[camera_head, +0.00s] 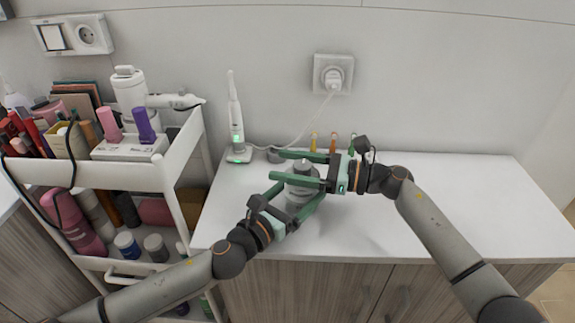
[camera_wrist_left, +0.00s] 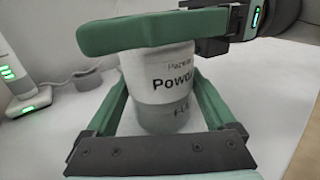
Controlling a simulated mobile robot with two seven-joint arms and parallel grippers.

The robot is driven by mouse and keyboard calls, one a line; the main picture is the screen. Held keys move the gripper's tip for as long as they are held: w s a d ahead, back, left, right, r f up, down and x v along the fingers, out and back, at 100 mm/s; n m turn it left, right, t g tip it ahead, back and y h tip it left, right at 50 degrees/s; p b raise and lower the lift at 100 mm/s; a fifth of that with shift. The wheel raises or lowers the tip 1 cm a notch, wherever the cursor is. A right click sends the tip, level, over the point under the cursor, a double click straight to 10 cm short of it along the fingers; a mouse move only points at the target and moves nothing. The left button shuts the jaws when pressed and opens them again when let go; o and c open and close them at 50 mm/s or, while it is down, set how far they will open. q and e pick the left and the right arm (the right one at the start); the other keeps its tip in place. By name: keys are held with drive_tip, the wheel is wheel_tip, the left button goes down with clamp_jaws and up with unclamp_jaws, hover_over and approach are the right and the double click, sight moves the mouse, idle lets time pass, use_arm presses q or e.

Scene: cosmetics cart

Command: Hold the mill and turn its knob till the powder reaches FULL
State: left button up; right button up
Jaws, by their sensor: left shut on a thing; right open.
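The mill (camera_head: 303,185) stands on the white counter, a pale cylinder partly hidden by my grippers. Its knob (camera_head: 303,166) shows on top. In the left wrist view the mill (camera_wrist_left: 158,75) has a white upper part with the word "Powder" and a grey lower part, with a partly hidden mark like FULL near the bottom. My left gripper (camera_head: 300,193) is shut on the mill's body, one finger on each side. My right gripper (camera_head: 277,165) is open, its fingers on either side of the knob; one finger crosses the mill's top in the wrist view.
An electric toothbrush (camera_head: 235,115) on its lit charger stands behind left, its cord running to the wall socket (camera_head: 333,74). Several small coloured items stand behind my right gripper. A loaded white cart (camera_head: 150,178) is at left. The counter's right side (camera_head: 480,195) is clear.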

drive_tip(key=s+d, duration=0.2)
drive_tip(key=d, duration=0.9)
drive_tip(key=shift+s+d, duration=0.15)
drive_tip(key=shift+d, duration=0.2)
idle(0.3)
use_arm(q)
drive_tip(key=o, duration=1.4)
drive_tip(key=shift+o, duration=0.2)
drive_tip(key=v, duration=1.2)
drive_tip(key=shift+r, duration=0.1)
drive_tip(key=shift+s, duration=0.1)
